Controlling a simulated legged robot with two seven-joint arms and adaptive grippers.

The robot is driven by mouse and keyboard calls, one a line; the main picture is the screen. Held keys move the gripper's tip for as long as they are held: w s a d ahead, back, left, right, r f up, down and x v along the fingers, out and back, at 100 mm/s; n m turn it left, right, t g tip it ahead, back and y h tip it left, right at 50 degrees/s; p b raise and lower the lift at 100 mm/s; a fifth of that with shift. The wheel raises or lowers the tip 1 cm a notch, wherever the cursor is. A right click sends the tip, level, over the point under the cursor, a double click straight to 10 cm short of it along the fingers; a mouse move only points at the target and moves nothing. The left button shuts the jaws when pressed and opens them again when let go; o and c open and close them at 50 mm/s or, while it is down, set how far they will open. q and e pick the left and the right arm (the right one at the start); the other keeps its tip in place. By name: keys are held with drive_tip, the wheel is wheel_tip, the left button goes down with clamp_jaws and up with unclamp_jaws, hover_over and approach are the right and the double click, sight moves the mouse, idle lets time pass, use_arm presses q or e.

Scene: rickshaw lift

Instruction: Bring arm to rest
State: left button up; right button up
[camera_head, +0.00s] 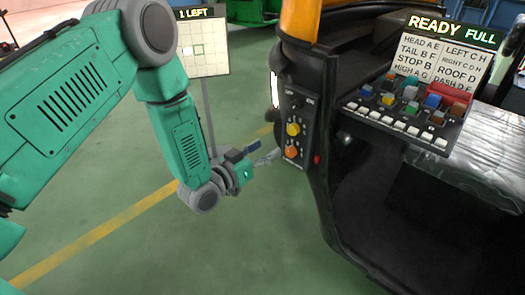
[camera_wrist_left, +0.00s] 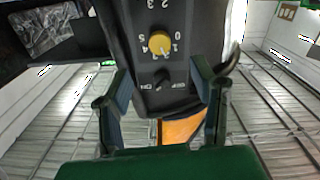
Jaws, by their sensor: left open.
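My left arm comes in from the left, and its left gripper (camera_head: 262,153) is beside the rickshaw's black control panel (camera_head: 296,127). The gripper is open and empty, its fingers pointing toward the panel with a small gap. The panel carries a yellow knob (camera_head: 293,129) and an orange knob (camera_head: 291,152). In the left wrist view the open fingers (camera_wrist_left: 163,85) stand on either side of the panel's lower part in the picture, with a yellow knob (camera_wrist_left: 158,43) and a small black switch (camera_wrist_left: 162,79) beyond them. The lettering appears upside down there. My right gripper is not in view.
The rickshaw (camera_head: 345,215) fills the right side. A tray of colored blocks and white buttons (camera_head: 410,110) sits under a READY FULL board (camera_head: 440,55). A "1 LEFT" board (camera_head: 203,50) stands on a pole behind my arm. Green floor (camera_head: 200,250) lies open below.

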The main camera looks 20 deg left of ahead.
use_arm(q)
drive_tip(key=shift+s+a, duration=0.2)
drive_tip(key=shift+s, duration=0.3)
drive_tip(key=s+f+g+y, duration=0.3)
drive_tip(key=s+f+g, duration=0.5)
drive_tip(key=s+f, duration=0.55)
drive_tip(key=s+a+f+g+y, duration=0.1)
drive_tip(key=s+g, duration=0.1)
drive_tip(key=s, duration=0.5)
drive_tip(key=s+a+f+n+g+y, duration=0.1)
drive_tip(key=s+a+f+g, duration=0.1)
drive_tip(key=s, duration=0.6)
drive_tip(key=s+a+f+g+y, duration=0.1)
drive_tip(key=s+f+g, duration=0.1)
drive_tip(key=s+g, duration=0.2)
drive_tip(key=s, duration=0.3)
drive_tip(key=shift+s+a+n, duration=0.15)
drive_tip(key=shift+s+n, duration=0.05)
drive_tip(key=shift+n, duration=0.1)
